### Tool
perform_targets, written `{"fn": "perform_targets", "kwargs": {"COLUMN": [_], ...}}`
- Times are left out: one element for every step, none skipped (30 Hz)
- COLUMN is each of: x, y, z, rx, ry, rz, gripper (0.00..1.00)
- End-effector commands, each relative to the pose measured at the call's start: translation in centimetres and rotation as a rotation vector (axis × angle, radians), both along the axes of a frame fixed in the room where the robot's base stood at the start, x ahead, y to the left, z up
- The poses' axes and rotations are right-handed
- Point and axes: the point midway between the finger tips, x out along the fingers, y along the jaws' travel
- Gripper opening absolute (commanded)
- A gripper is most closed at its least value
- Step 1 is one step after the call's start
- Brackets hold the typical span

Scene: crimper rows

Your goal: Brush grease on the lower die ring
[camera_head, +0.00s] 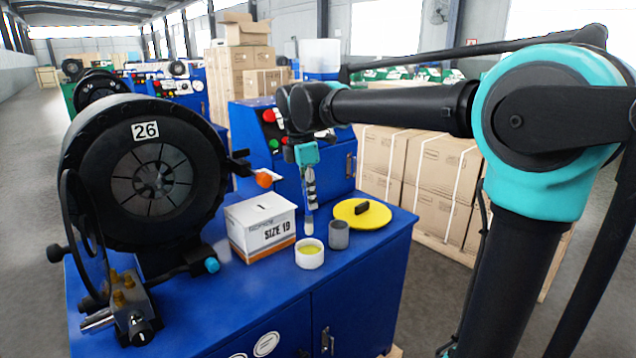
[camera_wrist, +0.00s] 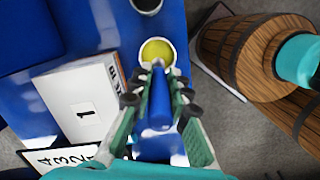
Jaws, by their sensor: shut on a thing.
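The crimper (camera_head: 140,175) is a large black round head marked 26, at the left of the head view. Its grey wedge-shaped dies form a ring (camera_head: 150,181) facing me. My gripper (camera_head: 310,190) hangs downward over the bench, shut on a brush (camera_wrist: 159,100) with a blue handle. The brush's pale lower end (camera_head: 309,222) points down at the white grease pot (camera_head: 309,259), which holds yellow grease. In the wrist view, the pot (camera_wrist: 157,43) sits just beyond the brush end. I cannot tell whether the bristles touch the grease.
A white box marked SIZE 19 (camera_head: 262,225) stands left of the pot. A grey cup (camera_head: 339,235) and a yellow disc with a black handle (camera_head: 375,213) are beside it. The blue bench (camera_head: 270,300) has free room in front. A wooden barrel (camera_wrist: 230,55) shows in the wrist view.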

Motion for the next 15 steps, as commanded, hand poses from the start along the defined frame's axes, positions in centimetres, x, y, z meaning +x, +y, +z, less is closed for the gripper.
{"fn": "perform_targets", "kwargs": {"x": [0.0, 0.0, 0.0, 0.0, 0.0, 0.0, 0.0, 0.0, 0.0, 0.0, 0.0, 0.0, 0.0, 0.0, 0.0], "y": [0.0, 0.0, 0.0, 0.0, 0.0, 0.0, 0.0, 0.0, 0.0, 0.0, 0.0, 0.0, 0.0, 0.0, 0.0], "z": [-0.4, -0.6, -0.9, -1.2, -1.5, -1.9, -2.2, -2.5, -2.9, -3.2, -3.5, -3.8, -4.1, -4.3, -4.6], "rx": [0.000, 0.000, 0.000, 0.000, 0.000, 0.000, 0.000, 0.000, 0.000, 0.000, 0.000, 0.000, 0.000, 0.000, 0.000], "ry": [0.000, 0.000, 0.000, 0.000, 0.000, 0.000, 0.000, 0.000, 0.000, 0.000, 0.000, 0.000, 0.000, 0.000, 0.000], "rz": [0.000, 0.000, -0.001, -0.001, -0.001, -0.001, -0.001, -0.001, -0.001, -0.001, -0.001, -0.001, -0.001, -0.001, -0.001], "gripper": [0.00, 0.00, 0.00, 0.00, 0.00, 0.00, 0.00, 0.00, 0.00, 0.00, 0.00, 0.00, 0.00, 0.00, 0.00]}}
